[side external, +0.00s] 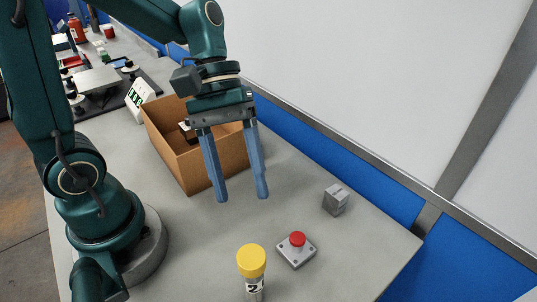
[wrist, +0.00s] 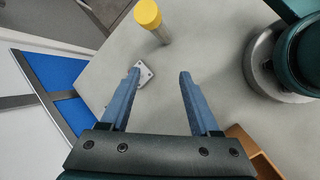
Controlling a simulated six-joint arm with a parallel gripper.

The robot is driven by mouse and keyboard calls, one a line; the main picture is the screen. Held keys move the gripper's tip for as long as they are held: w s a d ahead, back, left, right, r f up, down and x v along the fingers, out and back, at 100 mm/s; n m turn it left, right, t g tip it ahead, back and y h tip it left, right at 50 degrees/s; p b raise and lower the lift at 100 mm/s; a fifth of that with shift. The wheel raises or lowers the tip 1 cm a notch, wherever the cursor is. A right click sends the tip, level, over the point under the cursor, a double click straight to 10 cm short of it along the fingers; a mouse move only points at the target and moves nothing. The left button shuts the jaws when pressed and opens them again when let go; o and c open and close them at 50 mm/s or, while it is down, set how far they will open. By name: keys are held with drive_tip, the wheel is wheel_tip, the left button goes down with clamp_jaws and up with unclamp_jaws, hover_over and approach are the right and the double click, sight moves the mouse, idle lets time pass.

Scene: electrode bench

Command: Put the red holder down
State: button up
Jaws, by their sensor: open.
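My gripper (side external: 243,197) is open and empty, with its blue fingers pointing down above the bench, in front of the cardboard box. In the wrist view, nothing is between the two fingers (wrist: 159,74). No piece that I can surely call the red holder shows. A red round knob (side external: 297,239) sits on a square grey plate (side external: 296,256) on the bench, to the lower right of my gripper. Small red items (side external: 72,62) lie at the far left, too small to identify.
An open cardboard box (side external: 172,152) stands behind my fingers with a dark item inside. A yellow-capped vial (side external: 251,262) stands at the front. A small grey block (side external: 336,199) is at right. Bare bench (side external: 375,245) lies right.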

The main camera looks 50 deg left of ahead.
drive_tip(key=s+a+r+m+t+y, duration=0.2)
drive_tip(key=a+r+m+t+y, duration=0.1)
drive_tip(key=a+m+t+y, duration=0.3)
drive_tip(key=shift+a+r+m+t, duration=0.15)
drive_tip(key=shift+a+m+t, duration=0.4)
drive_tip(key=shift+m, duration=0.25)
